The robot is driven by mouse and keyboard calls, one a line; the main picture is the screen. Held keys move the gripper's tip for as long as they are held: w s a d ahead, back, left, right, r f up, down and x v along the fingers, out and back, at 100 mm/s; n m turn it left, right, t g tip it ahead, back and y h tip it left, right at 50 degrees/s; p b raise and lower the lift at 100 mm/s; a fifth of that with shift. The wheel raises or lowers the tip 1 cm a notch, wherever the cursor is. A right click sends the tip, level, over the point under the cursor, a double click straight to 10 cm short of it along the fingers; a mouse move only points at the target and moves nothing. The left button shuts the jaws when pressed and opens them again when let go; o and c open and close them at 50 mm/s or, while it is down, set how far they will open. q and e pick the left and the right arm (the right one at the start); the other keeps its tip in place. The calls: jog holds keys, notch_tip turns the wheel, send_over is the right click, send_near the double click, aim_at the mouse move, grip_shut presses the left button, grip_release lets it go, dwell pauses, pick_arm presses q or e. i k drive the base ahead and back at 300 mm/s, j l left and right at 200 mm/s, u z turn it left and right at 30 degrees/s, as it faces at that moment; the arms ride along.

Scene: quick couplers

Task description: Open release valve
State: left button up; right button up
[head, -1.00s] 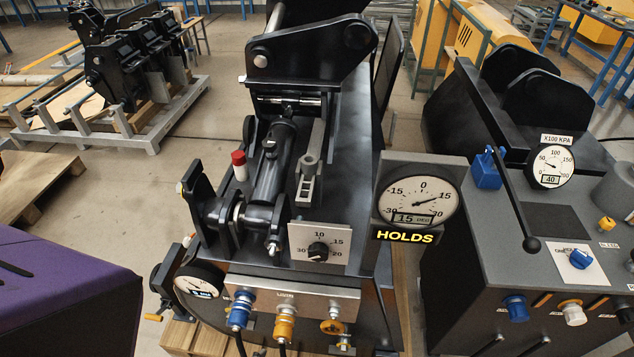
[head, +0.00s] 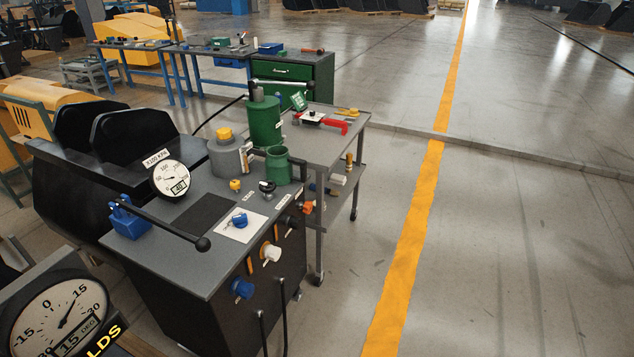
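The grey pump console (head: 188,262) stands left of centre in the head view. On its top are a small yellow knob (head: 235,185), a small dark knob (head: 267,187) and a blue selector handle (head: 240,219) on a white plate. Their small labels are too blurred to read, so I cannot tell which one is the release valve. A round gauge (head: 171,179) marked X100 KPA shows about 40 on its display. Neither of my grippers is in view.
Blue (head: 242,289) and white (head: 271,252) couplers sit on the console's front. A grey cart (head: 335,150) with tools stands beyond it. An angle gauge (head: 58,318) reading 15 is at lower left. The floor right of the yellow line (head: 411,245) is clear.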

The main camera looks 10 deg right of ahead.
aim_at(267, 188)
jog(key=u, duration=0.25)
jog(key=i+l+u, duration=0.25)
jog(key=l+u, duration=0.3)
jog(key=i+l+u, duration=0.25)
jog(key=k+l, duration=0.05)
